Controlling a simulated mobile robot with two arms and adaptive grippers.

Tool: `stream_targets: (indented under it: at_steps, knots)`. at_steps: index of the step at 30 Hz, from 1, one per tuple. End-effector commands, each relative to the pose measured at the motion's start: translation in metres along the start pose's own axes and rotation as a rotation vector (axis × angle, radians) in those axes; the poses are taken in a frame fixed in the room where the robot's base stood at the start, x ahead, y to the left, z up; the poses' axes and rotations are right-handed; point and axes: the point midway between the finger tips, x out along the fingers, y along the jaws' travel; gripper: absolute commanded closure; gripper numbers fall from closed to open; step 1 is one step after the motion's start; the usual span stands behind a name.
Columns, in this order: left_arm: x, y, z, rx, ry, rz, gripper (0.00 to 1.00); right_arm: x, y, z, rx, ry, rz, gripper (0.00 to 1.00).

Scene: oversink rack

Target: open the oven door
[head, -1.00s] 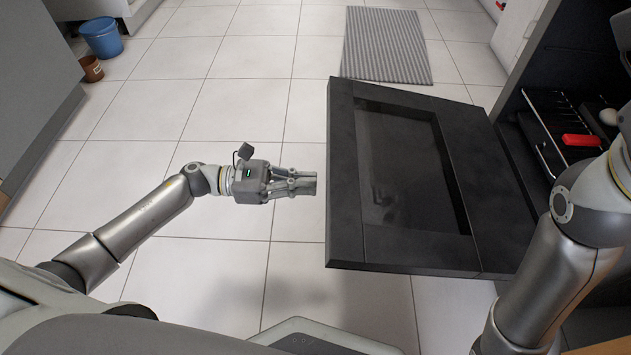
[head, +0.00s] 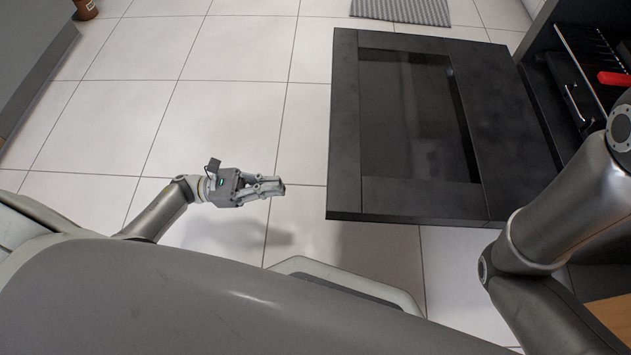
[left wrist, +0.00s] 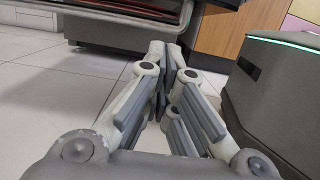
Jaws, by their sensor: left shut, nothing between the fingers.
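The black oven door (head: 342,130) with its dark glass pane (head: 415,125) stands swung down, lying out nearly flat over the floor in the head view. Its hinge side is at the right, by the dark cabinet. My left gripper (head: 281,188) is shut and empty, left of the door's near left corner and apart from it. The same shut fingers (left wrist: 165,60) show in the left wrist view. My right arm crosses the right side of the head view; its gripper is out of view.
An open dark compartment (head: 580,80) with a red item (head: 614,78) is at the right. A striped grey mat (head: 405,10) lies at the back. A brown pot (head: 85,9) stands far left. The tiled floor (head: 225,110) left of the door is clear.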

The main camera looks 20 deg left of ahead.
Motion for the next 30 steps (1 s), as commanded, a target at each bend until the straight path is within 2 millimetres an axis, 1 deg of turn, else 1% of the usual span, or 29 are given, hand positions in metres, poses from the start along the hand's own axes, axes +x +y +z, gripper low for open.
stream_targets:
  at_steps: [1,4,7,11,18,19,21,24,30]
  knots:
    - [0.000,-0.002,-0.006,0.001,-0.010,0.002,1.00,-0.001,-0.001,-0.003,-0.001,0.007,-0.002,1.00]
    - [0.006,-0.004,-0.007,0.003,-0.014,0.000,1.00,0.000,-0.001,-0.004,-0.001,0.009,-0.003,1.00]
    - [0.020,-0.005,-0.006,0.002,-0.014,-0.002,1.00,-0.002,-0.001,-0.004,-0.001,0.008,-0.003,1.00]
    - [0.046,-0.005,-0.006,0.003,-0.015,-0.002,1.00,-0.007,-0.003,-0.006,-0.001,0.008,-0.003,1.00]
    - [0.099,-0.004,-0.006,0.004,-0.015,-0.001,1.00,-0.021,-0.005,-0.010,-0.001,0.007,-0.003,1.00]
    - [0.103,-0.004,-0.004,0.004,-0.014,-0.001,1.00,-0.022,-0.006,-0.011,-0.001,0.008,-0.003,1.00]
    - [0.102,-0.004,0.007,0.004,-0.011,-0.001,1.00,-0.022,-0.006,-0.011,-0.001,0.007,-0.003,1.00]
    - [0.105,-0.004,0.018,0.003,-0.011,-0.001,1.00,-0.024,-0.006,-0.011,-0.001,0.008,-0.003,1.00]
    - [0.108,-0.004,0.031,0.001,-0.010,0.000,1.00,-0.027,-0.007,-0.012,-0.001,0.008,-0.003,1.00]
